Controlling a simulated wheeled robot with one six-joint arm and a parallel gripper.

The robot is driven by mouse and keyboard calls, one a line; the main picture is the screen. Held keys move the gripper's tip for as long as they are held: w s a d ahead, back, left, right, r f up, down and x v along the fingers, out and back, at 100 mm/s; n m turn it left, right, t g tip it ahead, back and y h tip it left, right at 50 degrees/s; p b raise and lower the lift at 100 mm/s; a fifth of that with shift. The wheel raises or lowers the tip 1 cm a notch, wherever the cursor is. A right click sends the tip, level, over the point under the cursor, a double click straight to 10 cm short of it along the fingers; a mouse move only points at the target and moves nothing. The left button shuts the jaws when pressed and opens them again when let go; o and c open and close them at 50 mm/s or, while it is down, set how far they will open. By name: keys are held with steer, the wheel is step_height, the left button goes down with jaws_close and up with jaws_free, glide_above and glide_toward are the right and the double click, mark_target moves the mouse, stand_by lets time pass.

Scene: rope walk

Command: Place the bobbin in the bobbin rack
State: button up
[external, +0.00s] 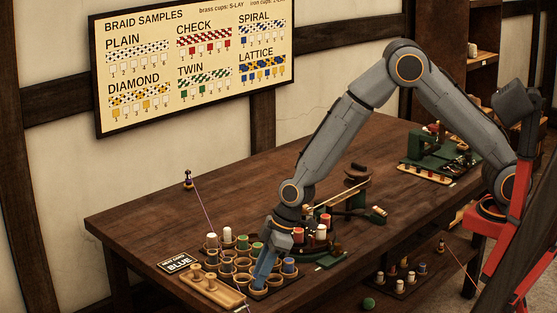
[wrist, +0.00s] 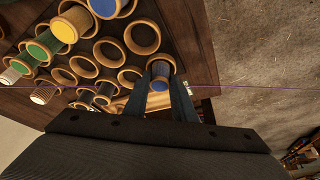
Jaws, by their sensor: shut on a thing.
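My gripper (external: 262,272) reaches down into the front part of the bobbin rack (external: 223,267), a dark board with rows of tan cups. In the wrist view my gripper (wrist: 164,92) has its two fingers close together on a blue bobbin (wrist: 161,69). A tan ring surrounds the bobbin's top; I cannot tell whether it is a cup rim or the bobbin's own flange. The fingers hide most of the bobbin, and I cannot tell how deep it sits. Some nearby cups (wrist: 142,38) are empty; others hold green, white, yellow and blue bobbins.
A wooden tray with pegs (external: 212,288) lies at the table's front edge. A thin purple cord (external: 204,212) runs from a small post (external: 188,179) to the rack.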

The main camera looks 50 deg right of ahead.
steer(key=shift+f, duration=0.2)
steer(key=o, duration=1)
steer(key=shift+r, duration=0.15)
steer(key=shift+r, duration=0.2)
steer(key=b+v, duration=0.1)
steer(key=v, duration=1)
steer(key=shift+d+r+b, duration=0.1)
steer(key=shift+r+b, duration=0.25)
